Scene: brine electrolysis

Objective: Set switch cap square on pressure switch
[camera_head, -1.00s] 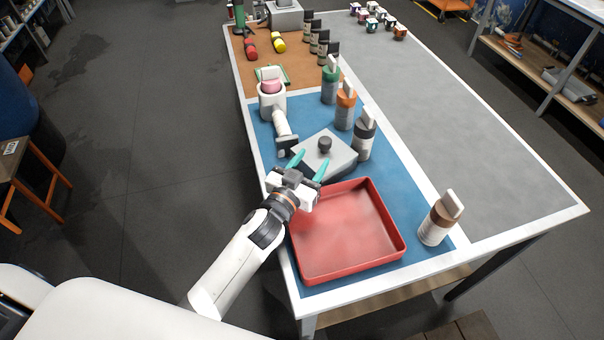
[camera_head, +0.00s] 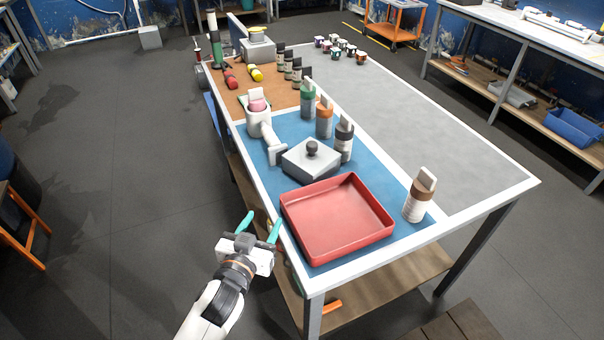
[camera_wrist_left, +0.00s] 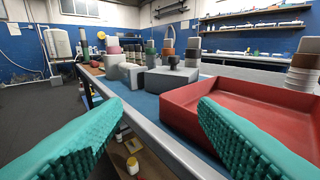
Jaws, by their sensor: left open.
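My left gripper (camera_head: 261,226) is open and empty, out beside the table's left edge near the red tray. Its two teal fingers stand wide apart in the left wrist view (camera_wrist_left: 155,130), with nothing between them. A grey block with a dark round knob on top (camera_head: 310,160) sits on the blue mat behind the tray; it also shows in the wrist view (camera_wrist_left: 171,79). It may be the pressure switch with its cap, but I cannot tell for certain. Another grey device with a yellowish top (camera_head: 258,48) stands at the table's far end. My right gripper is out of view.
The red tray (camera_head: 338,222) is empty. A white fitting with a pink top (camera_head: 258,112) lies left of several capped bottles. A brown-banded bottle (camera_head: 419,196) stands right of the tray. The grey right half of the table (camera_head: 420,125) is mostly clear.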

